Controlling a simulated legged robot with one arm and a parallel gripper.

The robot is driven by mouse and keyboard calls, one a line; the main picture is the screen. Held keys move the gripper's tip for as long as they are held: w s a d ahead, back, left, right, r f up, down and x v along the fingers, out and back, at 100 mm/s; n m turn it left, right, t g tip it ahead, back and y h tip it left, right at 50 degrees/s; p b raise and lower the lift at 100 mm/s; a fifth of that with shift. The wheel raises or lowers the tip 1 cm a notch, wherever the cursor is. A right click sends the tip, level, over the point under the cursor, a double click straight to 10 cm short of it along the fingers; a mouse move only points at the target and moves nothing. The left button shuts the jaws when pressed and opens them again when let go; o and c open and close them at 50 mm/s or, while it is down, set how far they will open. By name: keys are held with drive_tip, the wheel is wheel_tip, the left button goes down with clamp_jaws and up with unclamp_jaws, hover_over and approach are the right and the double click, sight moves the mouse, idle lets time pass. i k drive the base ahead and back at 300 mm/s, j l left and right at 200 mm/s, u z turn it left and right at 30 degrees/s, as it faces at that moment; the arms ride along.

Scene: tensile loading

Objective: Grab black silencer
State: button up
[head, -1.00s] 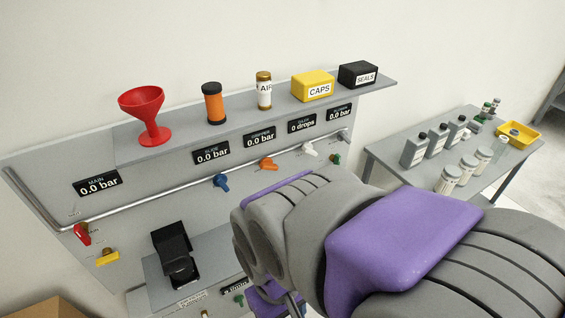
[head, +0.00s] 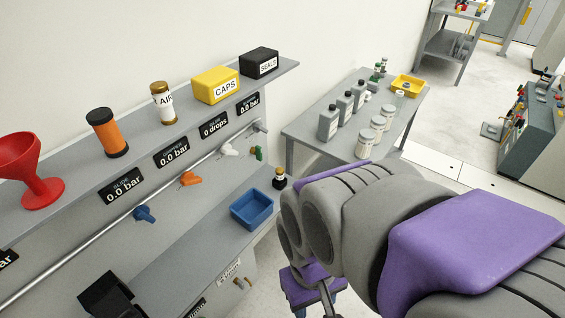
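A small item with a black base and a gold-coloured top (head: 279,178) stands on the lower shelf at its right end, just past the blue tray. It may be the black silencer, but it is too small to be sure. My arm fills the lower right of the head view. The purple and dark end part (head: 310,287) at the bottom may belong to my gripper, but no fingertips can be made out. It appears below and to the right of the small item, apart from it in the picture.
A blue tray (head: 252,209) sits on the lower shelf, with a black device (head: 110,297) at bottom left. The upper shelf holds a red funnel (head: 32,172), an orange cylinder (head: 107,133), a yellow box (head: 216,85) and a black box (head: 261,62). A side table (head: 310,137) carries bottles and jars.

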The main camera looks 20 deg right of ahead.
sight(279, 171)
drive_tip(key=z, duration=0.45)
drive_tip(key=i+j+z, duration=0.2)
drive_tip(key=z, duration=0.25)
drive_tip(key=i+j+z, duration=0.1)
drive_tip(key=j+z, duration=0.2)
drive_tip(key=z, duration=0.15)
drive_tip(key=i+j+z, duration=0.1)
drive_tip(key=j+z, duration=0.2)
drive_tip(key=z, duration=0.2)
